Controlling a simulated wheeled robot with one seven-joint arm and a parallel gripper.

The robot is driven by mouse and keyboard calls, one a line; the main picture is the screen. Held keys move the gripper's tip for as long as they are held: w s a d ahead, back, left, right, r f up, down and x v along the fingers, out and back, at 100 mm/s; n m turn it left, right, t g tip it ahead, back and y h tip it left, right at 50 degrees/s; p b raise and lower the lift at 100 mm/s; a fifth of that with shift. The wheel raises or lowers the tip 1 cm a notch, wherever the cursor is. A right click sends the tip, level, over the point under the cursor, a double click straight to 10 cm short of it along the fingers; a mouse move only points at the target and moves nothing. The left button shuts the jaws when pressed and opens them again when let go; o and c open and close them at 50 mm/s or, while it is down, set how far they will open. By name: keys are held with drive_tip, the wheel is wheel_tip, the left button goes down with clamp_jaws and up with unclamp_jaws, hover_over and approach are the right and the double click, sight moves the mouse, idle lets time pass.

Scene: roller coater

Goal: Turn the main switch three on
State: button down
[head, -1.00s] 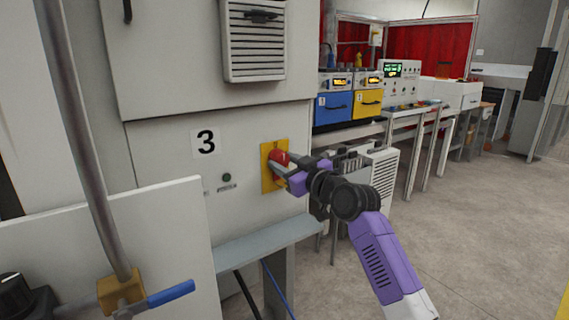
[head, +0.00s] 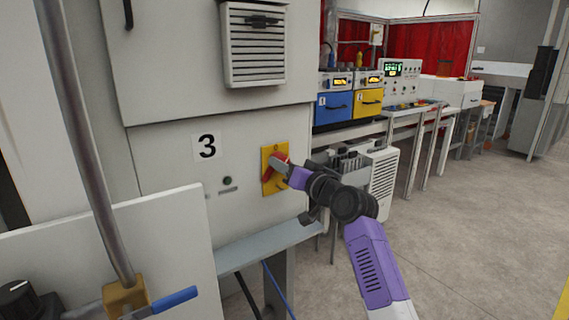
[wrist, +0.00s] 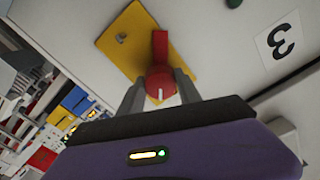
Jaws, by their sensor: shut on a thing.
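The main switch three is a red rotary handle (head: 271,174) on a yellow plate (head: 267,151), on the front of the pale cabinet marked with a black 3 (head: 207,146). My gripper (head: 281,167) reaches it from the right and is shut on the handle. In the wrist view, the two grey fingers of my gripper (wrist: 160,88) stand on either side of the round red end of the handle (wrist: 160,50). The handle's bar extends away from the fingers across the yellow plate (wrist: 122,38). The fingers partly hide the handle in the head view.
A small dark green button (head: 227,181) is left of the switch. A grey ledge (head: 270,241) juts out below. A pale panel and a pipe with a blue lever (head: 172,299) stand at the front left. Open floor (head: 455,240) lies to the right.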

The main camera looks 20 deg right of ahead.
drive_tip(key=shift+r+m+p, duration=0.15)
drive_tip(key=shift+m+p, duration=2.35)
drive_tip(key=shift+m, duration=2.6)
drive_tip(key=c, duration=0.8)
unclamp_jaws()
drive_tip(key=shift+b+v, duration=0.45)
drive_tip(key=shift+v, duration=3.5)
